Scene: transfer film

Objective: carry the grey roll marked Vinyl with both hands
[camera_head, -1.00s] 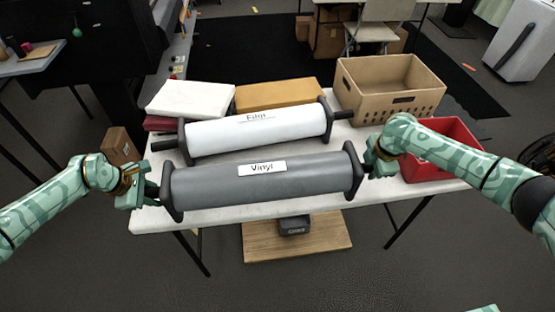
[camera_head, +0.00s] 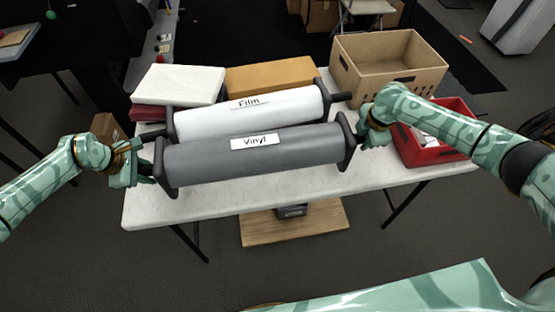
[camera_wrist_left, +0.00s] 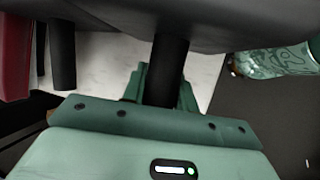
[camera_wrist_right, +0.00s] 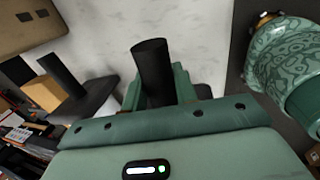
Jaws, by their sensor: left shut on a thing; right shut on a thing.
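The grey roll marked Vinyl (camera_head: 250,155) has black end plates and a black shaft stub at each end. It lies crosswise in the head view, level, and appears raised above the white table (camera_head: 270,195). My left gripper (camera_head: 143,168) is shut on its left stub, which stands between the fingers in the left wrist view (camera_wrist_left: 166,70). My right gripper (camera_head: 366,133) is shut on the right stub, a black shaft (camera_wrist_right: 152,72) in the right wrist view. The fingertips are partly hidden.
The white roll marked Film (camera_head: 250,112) sits just behind the grey roll. A white box (camera_head: 180,84) and an orange-brown box (camera_head: 272,75) stand at the back. A tan crate (camera_head: 388,82) and a red bin (camera_head: 432,158) are at the right. The table's front strip is clear.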

